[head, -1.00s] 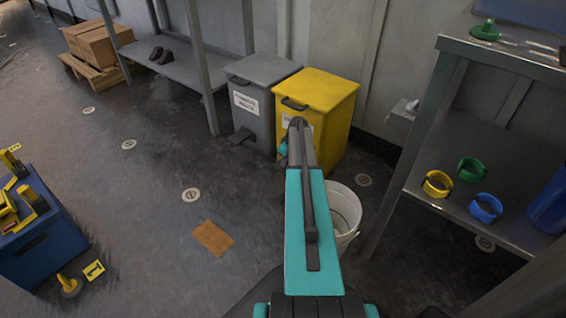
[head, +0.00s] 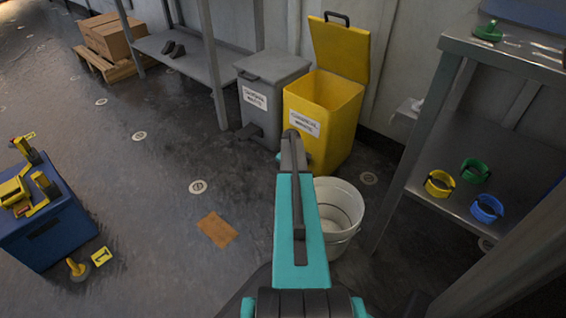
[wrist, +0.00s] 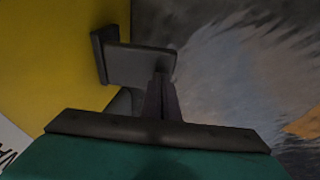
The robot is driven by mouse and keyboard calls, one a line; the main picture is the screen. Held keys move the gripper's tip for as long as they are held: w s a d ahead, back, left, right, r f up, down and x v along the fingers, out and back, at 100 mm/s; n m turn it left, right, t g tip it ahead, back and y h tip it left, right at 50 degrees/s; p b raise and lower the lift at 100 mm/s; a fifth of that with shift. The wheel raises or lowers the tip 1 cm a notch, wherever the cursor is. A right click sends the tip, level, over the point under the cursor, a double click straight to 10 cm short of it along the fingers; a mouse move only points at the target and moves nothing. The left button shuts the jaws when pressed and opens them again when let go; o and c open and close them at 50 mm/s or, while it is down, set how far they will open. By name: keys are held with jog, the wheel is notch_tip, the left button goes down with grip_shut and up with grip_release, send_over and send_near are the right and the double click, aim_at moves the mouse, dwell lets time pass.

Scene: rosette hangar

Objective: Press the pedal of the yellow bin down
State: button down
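The yellow bin (head: 325,110) stands against the back wall in the head view, its lid (head: 340,48) swung up and its inside open. A label is on its front. Its pedal is hidden behind my arm there. In the wrist view the dark pedal (wrist: 138,62) sticks out from the yellow bin front (wrist: 60,60). My gripper (wrist: 162,88) is at the pedal's outer end, its fingers together with nothing between them. It appears to touch the pedal, though the contact is dark. In the head view my gripper is mostly hidden behind my arm.
A grey bin (head: 268,90) stands left of the yellow one. A white bucket (head: 345,215) stands in front, right of my arm. A metal shelf (head: 455,225) with coloured rings is at right. A blue box (head: 50,225) is at left. The floor between is mostly clear.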

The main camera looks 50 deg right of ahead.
jog(key=shift+f, duration=0.35)
jog(key=shift+s, duration=0.1)
jog(key=a+p+v, duration=0.1)
jog(key=p+v, duration=0.5)
jog(key=v, duration=0.4)
dwell(0.4)
jog(key=shift+w+a, duration=0.1)
jog(key=shift+w, duration=0.15)
dwell(1.1)
